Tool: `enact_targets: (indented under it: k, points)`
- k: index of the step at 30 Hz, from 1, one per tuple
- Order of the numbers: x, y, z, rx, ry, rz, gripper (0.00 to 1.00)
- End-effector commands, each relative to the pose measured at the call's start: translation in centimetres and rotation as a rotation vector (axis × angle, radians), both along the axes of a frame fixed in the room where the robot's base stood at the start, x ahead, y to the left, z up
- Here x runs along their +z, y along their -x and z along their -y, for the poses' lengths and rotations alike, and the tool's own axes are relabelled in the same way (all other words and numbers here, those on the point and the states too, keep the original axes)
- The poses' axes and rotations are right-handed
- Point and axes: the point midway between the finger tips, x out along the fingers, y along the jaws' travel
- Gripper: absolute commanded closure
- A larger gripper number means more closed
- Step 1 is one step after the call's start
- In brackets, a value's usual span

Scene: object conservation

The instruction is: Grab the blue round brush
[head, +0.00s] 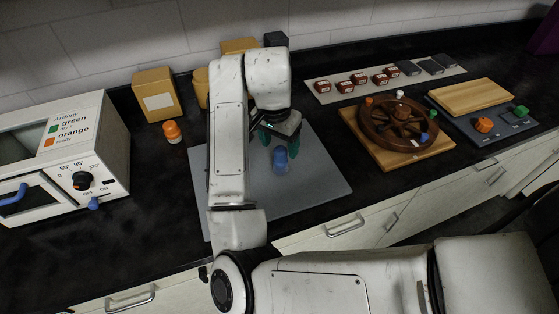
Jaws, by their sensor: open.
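The blue round brush appears to be the small blue upright object (281,159) on the grey mat (318,178). Its top is blue and its lower part is paler; bristles are too small to make out. My gripper (279,146) hangs just above and around it, with green-tipped fingers apart, one to its left and one to its right. The fingers are open, and I cannot tell whether either touches the brush. My arm hides the left part of the mat.
A white oven-like box (70,150) stands at left. An orange-capped jar (172,132) and a tan box (157,94) stand behind. A brown wheel (398,123) on a wooden board and a dark panel (490,128) lie at right. The mat's right side is bare.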

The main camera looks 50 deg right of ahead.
Motion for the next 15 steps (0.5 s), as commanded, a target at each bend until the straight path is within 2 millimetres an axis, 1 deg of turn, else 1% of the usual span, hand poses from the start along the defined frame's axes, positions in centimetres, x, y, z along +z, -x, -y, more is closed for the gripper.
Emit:
enact_targets:
  k: [5,12,15]
  points:
    - [-1.0,0.0,0.1,0.002,-0.001,-0.001,0.32]
    - [-4.4,-0.2,0.7,0.003,-0.002,-0.003,0.32]
    - [-5.3,-0.2,0.8,0.002,-0.001,-0.001,0.32]
